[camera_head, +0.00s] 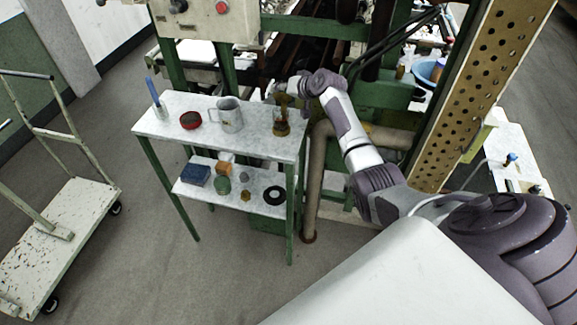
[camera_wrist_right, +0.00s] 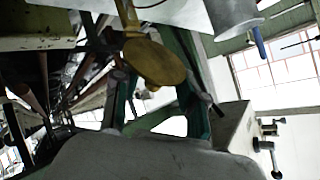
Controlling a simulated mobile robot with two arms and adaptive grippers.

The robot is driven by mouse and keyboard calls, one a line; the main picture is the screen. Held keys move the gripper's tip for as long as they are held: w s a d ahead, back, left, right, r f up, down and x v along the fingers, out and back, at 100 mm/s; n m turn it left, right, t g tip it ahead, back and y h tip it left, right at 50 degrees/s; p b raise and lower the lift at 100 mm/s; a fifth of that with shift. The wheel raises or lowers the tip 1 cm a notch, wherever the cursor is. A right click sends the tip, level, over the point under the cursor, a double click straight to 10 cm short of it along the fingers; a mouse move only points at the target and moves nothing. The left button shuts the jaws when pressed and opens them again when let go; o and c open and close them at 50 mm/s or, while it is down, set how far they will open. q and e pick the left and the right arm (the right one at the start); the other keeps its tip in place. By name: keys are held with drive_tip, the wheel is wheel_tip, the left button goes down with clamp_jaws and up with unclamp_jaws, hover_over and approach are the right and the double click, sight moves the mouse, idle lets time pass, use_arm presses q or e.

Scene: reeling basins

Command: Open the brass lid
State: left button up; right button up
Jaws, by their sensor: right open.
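The brass container (camera_head: 281,129) stands near the right end of the upper shelf of a small table. A brass part shows above its body, partly behind my right gripper (camera_head: 279,91). In the right wrist view the round brass lid (camera_wrist_right: 155,62) appears as a tilted disc with a narrow brass piece at its upper left. My right gripper also shows there (camera_wrist_right: 158,98), open, with the lid just beyond its fingers. I cannot tell whether gripper and lid touch, or how far the lid is raised. My left gripper is not in view.
The lower shelf holds several small objects. A green machine frame stands behind, a pipe (camera_head: 314,185) at right, a cart (camera_head: 60,235) at left.

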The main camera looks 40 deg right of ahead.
drive_tip(key=shift+s+a+f+n+t+h+b, duration=0.3)
drive_tip(key=shift+s+f+t+h+b, duration=0.1)
drive_tip(key=shift+f, duration=0.2)
drive_tip(key=f+n+t+b, duration=0.1)
drive_tip(key=b, duration=0.3)
drive_tip(key=s+a+f+n+t+h+b, duration=0.1)
drive_tip(key=n+t+b, duration=0.1)
drive_tip(key=b, duration=0.2)
drive_tip(key=a+n+t+h+b, duration=0.1)
drive_tip(key=t+b, duration=0.1)
drive_tip(key=b, duration=0.3)
drive_tip(key=shift+s+f+n, duration=0.3)
drive_tip(key=shift+f+n, duration=0.1)
drive_tip(key=shift+s+a+r+p, duration=0.1)
drive_tip(key=shift+s+r+p, duration=0.1)
drive_tip(key=shift+s, duration=0.2)
drive_tip(key=shift+s+a+r+p, duration=0.1)
drive_tip(key=shift+s+r+p, duration=0.1)
drive_tip(key=shift+s, duration=0.15)
drive_tip(key=s+b, duration=0.1)
drive_tip(key=s, duration=1.1)
drive_tip(key=s+a+f+g+b, duration=0.1)
drive_tip(key=a+f+g+b, duration=0.1)
drive_tip(key=f, duration=0.5)
drive_tip(key=s+a+f+n+g+y+b, duration=0.1)
drive_tip(key=s+a+f+g+b, duration=0.1)
drive_tip(key=a+f+b, duration=0.2)
wheel_tip(320, 180, down, 3)
drive_tip(key=shift+a+f, duration=0.15)
drive_tip(key=shift+a, duration=0.55)
